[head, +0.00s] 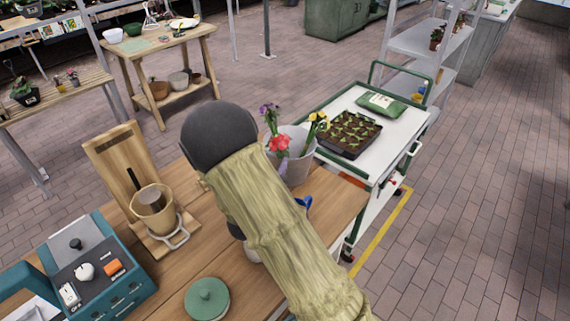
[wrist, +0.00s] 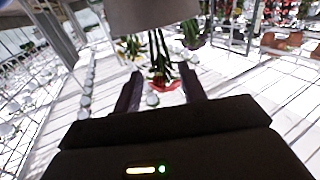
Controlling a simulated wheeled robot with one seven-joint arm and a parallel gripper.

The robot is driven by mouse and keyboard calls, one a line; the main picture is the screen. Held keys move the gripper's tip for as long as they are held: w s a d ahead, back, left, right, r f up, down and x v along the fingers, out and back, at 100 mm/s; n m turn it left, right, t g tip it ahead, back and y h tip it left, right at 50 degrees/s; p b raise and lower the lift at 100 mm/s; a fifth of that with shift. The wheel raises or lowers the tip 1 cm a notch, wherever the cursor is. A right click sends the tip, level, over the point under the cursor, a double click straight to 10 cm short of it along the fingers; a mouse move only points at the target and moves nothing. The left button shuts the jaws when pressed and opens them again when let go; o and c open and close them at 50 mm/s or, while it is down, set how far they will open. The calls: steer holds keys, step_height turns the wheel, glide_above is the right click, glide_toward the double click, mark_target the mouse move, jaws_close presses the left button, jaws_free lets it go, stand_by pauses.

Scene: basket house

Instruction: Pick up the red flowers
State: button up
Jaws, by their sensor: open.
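The red flowers (head: 279,143) stand in a light grey bucket (head: 299,163) on the right part of the wooden table, with purple flowers (head: 269,113) and yellow flowers (head: 320,118) beside them. In the wrist view the bucket (wrist: 150,16) is at the top and the flowers hang downward. My gripper (wrist: 161,70) is open, and the red flowers (wrist: 165,86) show between its two dark fingers. I cannot tell whether the fingers touch them. In the head view my sleeved arm hides the gripper and part of the bucket.
A white cart (head: 373,163) with a seedling tray (head: 349,134) stands just right. The brick floor at right is clear.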

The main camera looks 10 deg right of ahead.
mark_target(281, 153)
steer(key=shift+w+d+f+p, duration=0.4)
steer(key=shift+w+f+p, duration=0.15)
steer(key=shift+w+f, duration=0.25)
steer(key=shift+w+d+f, duration=0.1)
steer(key=shift+w+d, duration=0.2)
steer(key=shift+w, duration=0.05)
steer(key=shift+a, duration=0.1)
